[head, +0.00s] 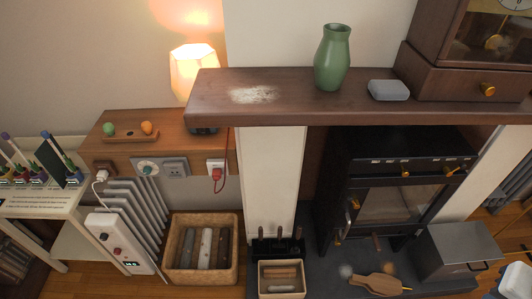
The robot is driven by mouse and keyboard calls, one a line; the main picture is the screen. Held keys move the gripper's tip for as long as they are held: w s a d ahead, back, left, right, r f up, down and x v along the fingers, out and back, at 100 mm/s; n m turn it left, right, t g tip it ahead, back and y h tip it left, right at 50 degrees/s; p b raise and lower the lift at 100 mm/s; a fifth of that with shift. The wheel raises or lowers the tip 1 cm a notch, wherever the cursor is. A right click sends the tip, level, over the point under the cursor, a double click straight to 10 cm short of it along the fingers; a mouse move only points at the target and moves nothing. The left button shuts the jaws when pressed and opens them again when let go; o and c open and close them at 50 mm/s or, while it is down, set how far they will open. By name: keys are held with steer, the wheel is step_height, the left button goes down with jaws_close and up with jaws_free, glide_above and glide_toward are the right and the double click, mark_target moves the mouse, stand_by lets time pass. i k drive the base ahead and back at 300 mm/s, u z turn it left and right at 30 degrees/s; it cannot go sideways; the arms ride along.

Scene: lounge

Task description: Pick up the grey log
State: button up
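A woven basket (231,275) stands on the floor below the wooden wall shelf, left of the fireplace. Several logs stand or lean side by side in it: a dark one (187,248) on the left, a pale whitish-grey one (205,248) in the middle, and a brownish-grey one (222,248) on the right. At this size I cannot tell for sure which is the grey log. The lower ends of the logs are partly hidden by the basket's front wall.
A white radiator (120,240) stands close left of the basket. The mantel (290,97) holds a green vase (332,58). A lit lamp (194,72) stands on the wall shelf (165,125).

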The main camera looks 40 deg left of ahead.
mark_target(187, 248)
steer(key=u, duration=1.65)
steer(key=k, duration=0.8)
steer(key=u, duration=0.95)
steer(key=i, duration=0.5)
steer(key=z, duration=0.05)
